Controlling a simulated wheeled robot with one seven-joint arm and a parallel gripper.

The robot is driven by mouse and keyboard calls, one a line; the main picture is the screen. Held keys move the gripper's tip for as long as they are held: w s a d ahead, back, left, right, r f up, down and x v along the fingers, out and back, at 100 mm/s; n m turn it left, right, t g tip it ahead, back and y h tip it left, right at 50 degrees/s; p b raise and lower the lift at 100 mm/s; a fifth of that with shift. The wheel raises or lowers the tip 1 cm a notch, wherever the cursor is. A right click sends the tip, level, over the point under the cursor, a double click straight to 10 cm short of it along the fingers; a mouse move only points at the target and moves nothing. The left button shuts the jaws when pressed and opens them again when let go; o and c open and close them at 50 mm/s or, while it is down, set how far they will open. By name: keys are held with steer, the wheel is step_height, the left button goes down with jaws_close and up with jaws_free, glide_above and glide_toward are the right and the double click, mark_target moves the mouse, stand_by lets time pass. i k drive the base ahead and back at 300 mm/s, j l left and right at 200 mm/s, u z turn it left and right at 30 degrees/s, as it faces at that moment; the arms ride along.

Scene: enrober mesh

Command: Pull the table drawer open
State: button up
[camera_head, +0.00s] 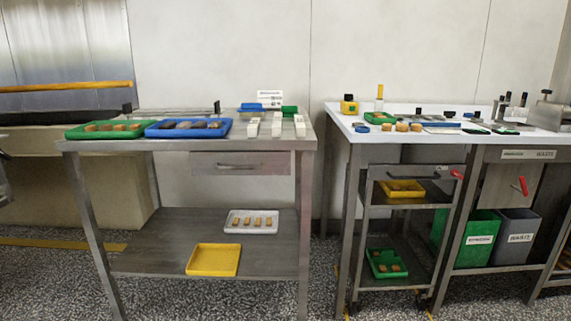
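The table drawer (240,164) sits under the top of the left steel table (270,144), toward its right side. Its grey front looks flush with the frame, so it appears closed. A thin bar handle (237,167) runs across the middle of the drawer front. My gripper and arm do not show in this view.
On the left table stand a green tray (70,132), a blue tray (229,122) and several white blocks. Its lower shelf (165,255) holds a yellow tray (213,260) and a white tray. A cart (408,210) and a white-topped table (345,121) stand right. Speckled floor in front looks clear.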

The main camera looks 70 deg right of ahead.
mark_target(224, 162)
steer(key=z, duration=2.05)
